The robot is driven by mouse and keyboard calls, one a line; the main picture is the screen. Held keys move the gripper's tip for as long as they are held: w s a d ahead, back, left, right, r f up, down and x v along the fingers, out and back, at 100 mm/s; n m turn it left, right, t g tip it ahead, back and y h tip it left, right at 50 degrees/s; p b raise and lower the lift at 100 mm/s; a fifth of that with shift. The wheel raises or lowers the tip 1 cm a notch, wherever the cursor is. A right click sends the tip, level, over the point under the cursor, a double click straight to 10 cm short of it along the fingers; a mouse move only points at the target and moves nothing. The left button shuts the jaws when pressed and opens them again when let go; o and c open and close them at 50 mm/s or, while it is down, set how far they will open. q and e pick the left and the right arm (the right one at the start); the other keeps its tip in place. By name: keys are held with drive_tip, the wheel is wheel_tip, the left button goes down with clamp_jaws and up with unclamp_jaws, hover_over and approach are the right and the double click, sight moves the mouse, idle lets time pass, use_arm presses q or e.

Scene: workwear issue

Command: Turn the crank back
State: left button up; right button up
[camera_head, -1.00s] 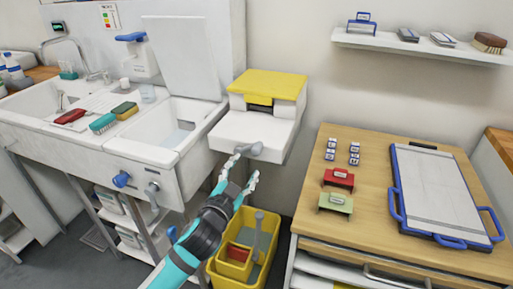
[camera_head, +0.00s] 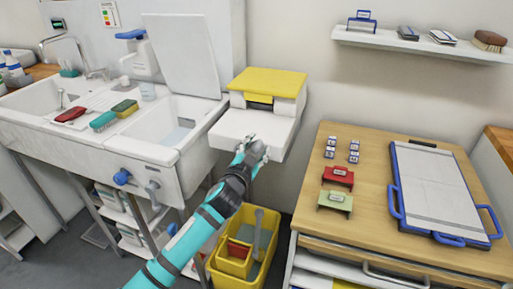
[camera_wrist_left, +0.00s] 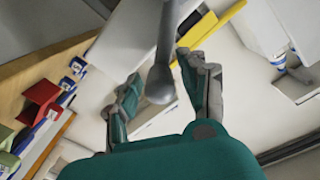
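The white unit with a yellow lid (camera_head: 268,84) is mounted on the wall beside the sink. Its grey crank is largely hidden behind my left gripper (camera_head: 250,153) in the head view. In the left wrist view the crank (camera_wrist_left: 162,75) is a grey rod with a rounded knob, and it lies between my two fingers (camera_wrist_left: 164,72). The fingers stand apart on either side of it, with a gap visible, so the gripper is open and not clamped. My right gripper is in neither view.
The sink (camera_head: 165,140) is to the left, with a blue knob (camera_head: 122,177) and a grey handle (camera_head: 152,190) on its front. A yellow bin (camera_head: 272,233) stands below. The wooden table (camera_head: 368,220) at right holds stamps and a blue-edged board (camera_head: 436,190).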

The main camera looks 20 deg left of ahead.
use_arm(q)
clamp_jaws()
idle(0.3)
drive_tip(key=shift+a+r+n+p, duration=0.4)
drive_tip(key=shift+n+p, duration=0.2)
drive_tip(key=shift+n, duration=0.2)
drive_tip(key=shift+a+r+n+p, duration=0.3)
drive_tip(key=shift+r+n+p, duration=0.25)
drive_tip(key=shift+n, duration=0.25)
drive_tip(key=shift+w+a+f+n+p, duration=0.1)
drive_tip(key=shift+a+f+n+p, duration=0.3)
drive_tip(key=shift+a+n, duration=2.25)
drive_tip(key=shift+a+f+n+p, duration=0.4)
drive_tip(key=shift+a+n, duration=1)
drive_tip(key=shift+n, duration=2.35)
drive_tip(key=shift+w+a+f+n+p, duration=0.15)
drive_tip(key=shift+a+n+p, duration=0.4)
drive_tip(key=shift+a+n, duration=2.1)
drive_tip(key=shift+s+d+n, duration=0.1)
drive_tip(key=shift+d+n, duration=0.45)
drive_tip(key=shift+n, duration=0.1)
